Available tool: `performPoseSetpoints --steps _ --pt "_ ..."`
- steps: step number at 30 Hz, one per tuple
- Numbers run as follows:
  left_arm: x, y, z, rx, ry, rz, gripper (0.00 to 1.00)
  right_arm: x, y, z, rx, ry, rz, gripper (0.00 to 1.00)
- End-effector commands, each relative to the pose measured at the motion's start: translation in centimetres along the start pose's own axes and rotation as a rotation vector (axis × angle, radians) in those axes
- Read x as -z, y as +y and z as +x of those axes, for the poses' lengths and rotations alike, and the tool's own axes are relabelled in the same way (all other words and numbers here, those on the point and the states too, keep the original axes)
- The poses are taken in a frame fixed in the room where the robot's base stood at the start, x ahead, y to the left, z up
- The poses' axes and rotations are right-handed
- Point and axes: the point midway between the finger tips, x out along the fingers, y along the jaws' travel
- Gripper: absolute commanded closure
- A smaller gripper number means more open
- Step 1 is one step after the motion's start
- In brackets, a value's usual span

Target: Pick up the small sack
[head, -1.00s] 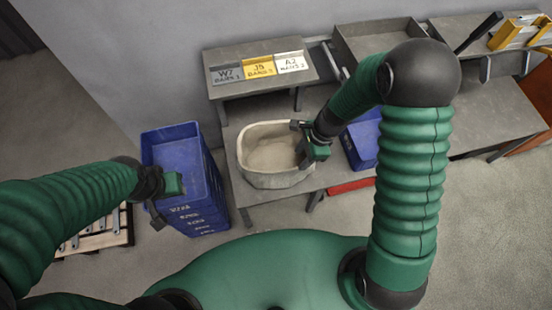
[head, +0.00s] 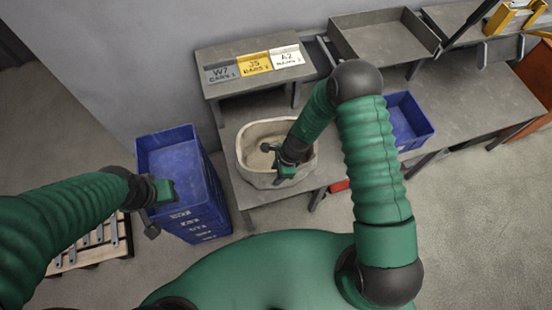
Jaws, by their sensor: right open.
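A pale, open-topped, soft-looking container (head: 262,178) with a thick rim stands on the grey bench. It looks like the small sack, and its inside is pale beige. My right gripper (head: 271,158) is open over its opening, right of the middle. It hides part of the inside and the right rim. I cannot tell whether it touches the sack. My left gripper (head: 157,212) hangs at the front left of the blue crate stack, away from the sack. Its jaws are too small and dark to read.
A stack of blue crates (head: 206,190) stands left of the bench. A raised grey shelf (head: 250,85) with label plates is behind the sack. A blue bin (head: 418,143) and a grey tray (head: 385,42) are to the right. A pallet with metal brackets (head: 95,250) lies at lower left.

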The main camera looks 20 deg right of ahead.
Motion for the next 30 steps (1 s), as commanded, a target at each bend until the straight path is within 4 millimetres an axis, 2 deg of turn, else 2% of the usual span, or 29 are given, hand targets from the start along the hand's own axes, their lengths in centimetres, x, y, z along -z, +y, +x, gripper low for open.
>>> performPoseSetpoints --steps 5,15,30 --pt "0.01 0.0 -0.03 0.0 0.0 0.0 0.64 0.07 -0.04 -0.02 0.001 0.0 0.001 0.57" --pt "0.01 0.01 -0.03 0.0 0.0 0.0 0.64 0.04 -0.06 -0.03 0.001 0.0 0.001 1.0" --pt "0.01 0.01 -0.03 0.0 0.0 0.0 0.64 0.01 -0.1 -0.06 0.002 0.0 0.0 1.0"
